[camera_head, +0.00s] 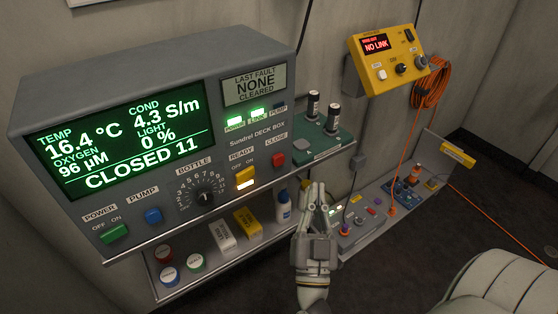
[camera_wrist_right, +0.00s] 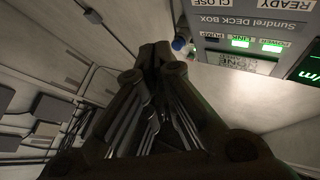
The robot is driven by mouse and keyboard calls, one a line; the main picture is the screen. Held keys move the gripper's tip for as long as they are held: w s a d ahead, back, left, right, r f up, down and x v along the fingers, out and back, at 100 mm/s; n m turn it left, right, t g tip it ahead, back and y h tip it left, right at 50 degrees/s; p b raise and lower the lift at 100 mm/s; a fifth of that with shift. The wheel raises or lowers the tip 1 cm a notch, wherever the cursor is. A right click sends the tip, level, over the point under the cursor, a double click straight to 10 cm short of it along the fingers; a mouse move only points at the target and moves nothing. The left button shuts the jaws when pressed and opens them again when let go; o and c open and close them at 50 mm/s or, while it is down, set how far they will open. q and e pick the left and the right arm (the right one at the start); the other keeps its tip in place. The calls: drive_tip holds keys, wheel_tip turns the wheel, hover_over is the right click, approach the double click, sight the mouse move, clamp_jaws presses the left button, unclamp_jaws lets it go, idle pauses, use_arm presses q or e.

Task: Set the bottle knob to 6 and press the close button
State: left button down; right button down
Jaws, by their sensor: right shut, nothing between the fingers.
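The grey deck box (camera_head: 165,60) stands at the left in the head view. Its black bottle knob (camera_head: 205,198) sits inside a ring of numbers; its pointer is too small to read surely. The red close button (camera_head: 278,159) is on the panel's right side, under the CLOSE label. The green screen (camera_head: 117,133) reads CLOSED 11. My right gripper (camera_head: 315,188) is shut and empty, to the right of and below the close button, apart from the panel. My left gripper is out of view.
A shelf below the box holds several jars, cartons and a white bottle (camera_head: 284,208). A green tray (camera_head: 322,142) with two dark vials is right of the box. A yellow unit (camera_head: 388,58) reads NO LINK. An orange cable coil (camera_head: 431,82) hangs beside it.

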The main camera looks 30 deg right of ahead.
sight(278, 160)
drive_tip(key=w, duration=0.8)
drive_tip(key=shift+w+a+b, duration=0.35)
drive_tip(key=shift+w+b, duration=0.05)
drive_tip(key=shift+b, duration=0.05)
idle(1.1)
drive_tip(key=shift+w, duration=0.4)
drive_tip(key=shift+w+p, duration=0.3)
drive_tip(key=shift+w, duration=0.15)
idle(0.6)
drive_tip(key=shift+s+p, duration=0.4)
drive_tip(key=shift+s, duration=0.5)
